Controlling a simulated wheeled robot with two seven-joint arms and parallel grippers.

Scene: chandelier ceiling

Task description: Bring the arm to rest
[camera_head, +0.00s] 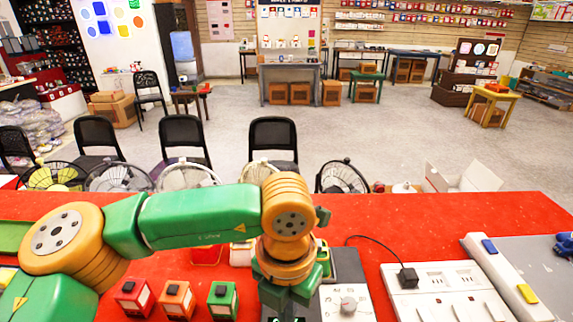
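My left arm (200,217), green and orange, comes in from the left and reaches across the red table (440,215). It bends down at an orange joint near the middle. Its wrist end (285,292) hangs over the table near the bottom edge of the picture. The fingers are cut off or hidden there, so I cannot tell whether they are open or shut, or whether they hold anything. My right arm and gripper are not in view.
Red, orange and green small boxes (177,299) stand left of the wrist. A panel with a knob (348,304), a white socket board (440,290) and a black plug (408,278) are on the right. Black chairs (273,140) and fans (340,177) stand behind the table.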

